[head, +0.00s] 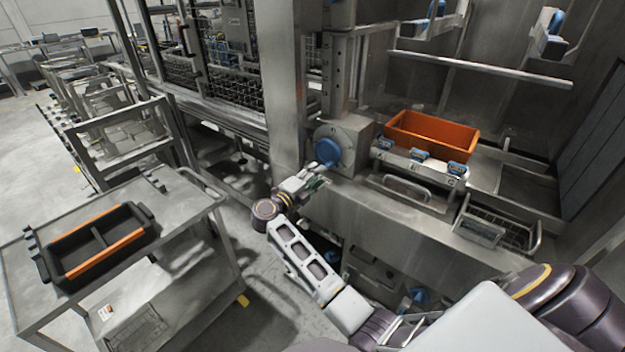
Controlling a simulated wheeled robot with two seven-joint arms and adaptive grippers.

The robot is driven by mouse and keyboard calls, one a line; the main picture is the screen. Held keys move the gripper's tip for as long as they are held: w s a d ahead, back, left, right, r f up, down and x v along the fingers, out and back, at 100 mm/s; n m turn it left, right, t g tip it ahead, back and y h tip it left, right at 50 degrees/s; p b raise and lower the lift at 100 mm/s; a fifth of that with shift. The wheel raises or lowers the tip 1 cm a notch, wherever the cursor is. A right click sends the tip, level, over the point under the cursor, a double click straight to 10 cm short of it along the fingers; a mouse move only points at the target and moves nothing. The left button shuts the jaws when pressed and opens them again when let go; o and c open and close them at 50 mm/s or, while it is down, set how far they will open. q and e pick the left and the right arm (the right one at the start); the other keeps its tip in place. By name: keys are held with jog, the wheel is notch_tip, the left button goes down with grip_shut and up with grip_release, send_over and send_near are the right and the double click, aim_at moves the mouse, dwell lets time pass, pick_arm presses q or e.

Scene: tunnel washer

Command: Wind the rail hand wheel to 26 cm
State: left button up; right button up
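A blue hand wheel (327,152) sits on the face of a grey metal housing with a round pale dial plate behind it, at the foot of an upright slotted post (335,75). I cannot read any scale or pointer there.
An orange bin (432,134) stands on the machine behind several blue-topped clamps. A wire basket (494,228) is to the right. A steel cart (190,208) with a black and orange tray (98,243) stands at left. Smaller blue knobs (419,296) sit low beneath the ledge.

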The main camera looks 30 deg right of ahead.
aim_at(329, 162)
jog(key=shift+b+x, duration=0.35)
jog(key=shift+x, duration=2.95)
jog(key=shift+w+d, duration=0.15)
jog(key=shift+d, duration=0.15)
pick_arm(q)
jog(key=shift+s+a+f, duration=0.1)
jog(key=shift+a+f, duration=0.1)
jog(key=shift+f, duration=0.2)
pick_arm(e)
jog(key=shift+d+r, duration=0.2)
pick_arm(q)
jog(key=shift+a, duration=0.1)
pick_arm(e)
jog(key=shift+o, duration=0.4)
